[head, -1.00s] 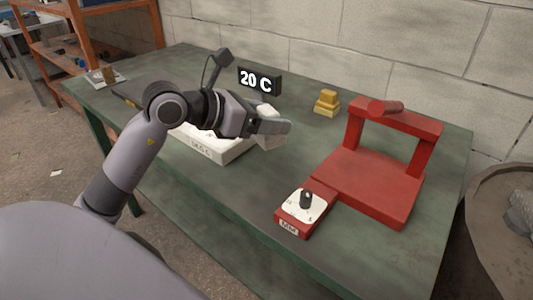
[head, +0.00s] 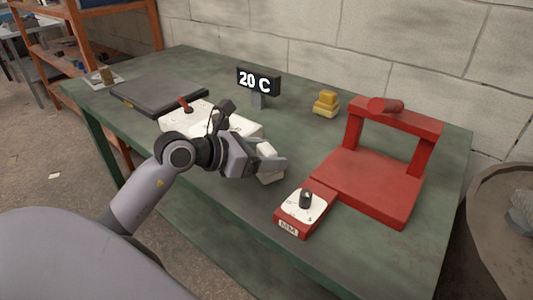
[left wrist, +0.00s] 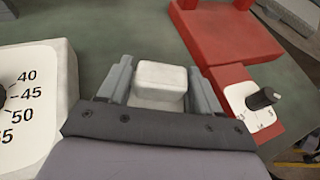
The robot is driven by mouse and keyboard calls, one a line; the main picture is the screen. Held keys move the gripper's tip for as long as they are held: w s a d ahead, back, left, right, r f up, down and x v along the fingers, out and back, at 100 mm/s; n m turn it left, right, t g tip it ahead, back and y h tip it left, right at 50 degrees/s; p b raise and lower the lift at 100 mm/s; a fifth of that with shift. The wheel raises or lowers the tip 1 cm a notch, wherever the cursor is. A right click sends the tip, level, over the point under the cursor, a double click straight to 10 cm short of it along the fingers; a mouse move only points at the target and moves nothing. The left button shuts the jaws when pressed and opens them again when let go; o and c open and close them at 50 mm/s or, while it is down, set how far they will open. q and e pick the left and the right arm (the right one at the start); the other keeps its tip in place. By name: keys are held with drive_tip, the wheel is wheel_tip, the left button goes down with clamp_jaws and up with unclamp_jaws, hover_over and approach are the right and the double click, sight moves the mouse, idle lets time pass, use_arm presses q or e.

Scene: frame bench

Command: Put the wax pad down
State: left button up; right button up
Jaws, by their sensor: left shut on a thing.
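My left gripper (head: 273,163) is shut on a white block-shaped pad (head: 266,149), which I take as the wax pad. The fingers cover part of its sides. It is low over the green bench (head: 225,206), between the white box and the red dial box; I cannot tell whether it touches the bench. In the left wrist view the pad (left wrist: 160,78) sits between the two grey fingers of the gripper (left wrist: 162,88). My right gripper is not in view.
A white box (head: 235,122) and a dark plate (head: 158,92) lie to the left. A red frame (head: 367,185) and its dial box (head: 288,228) stand to the right. A "20 C" display (head: 258,81) and yellow blocks (head: 326,103) are behind.

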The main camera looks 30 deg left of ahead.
use_arm(q)
drive_tip(key=o, duration=1.1)
drive_tip(key=shift+f, duration=0.1)
drive_tip(key=shift+r, duration=0.2)
drive_tip(key=b+v, duration=0.1)
drive_tip(key=v, duration=1.1)
drive_tip(key=shift+f, duration=0.1)
